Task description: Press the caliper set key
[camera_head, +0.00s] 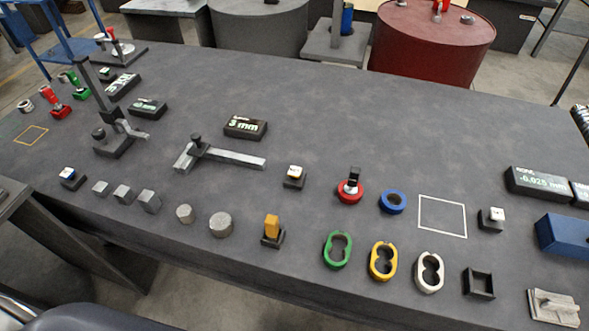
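A grey caliper (225,155) lies on the dark table, left of the middle, with its jaws toward the left. A black display (245,127) reading what looks like "3 mm" stands just behind it. A small key with a pale top on a black base (294,176) stands to the right of the caliper's beam end. It is the key nearest the caliper, but I cannot read a label on it. Nothing touches it. Neither of my grippers shows in this view.
A similar key (71,177) stands at left, another (491,219) at right. Grey blocks and cylinders (149,201) and a yellow-topped piece (272,229) line the front. A height gauge (113,142) stands upright at left. The table's back middle is clear.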

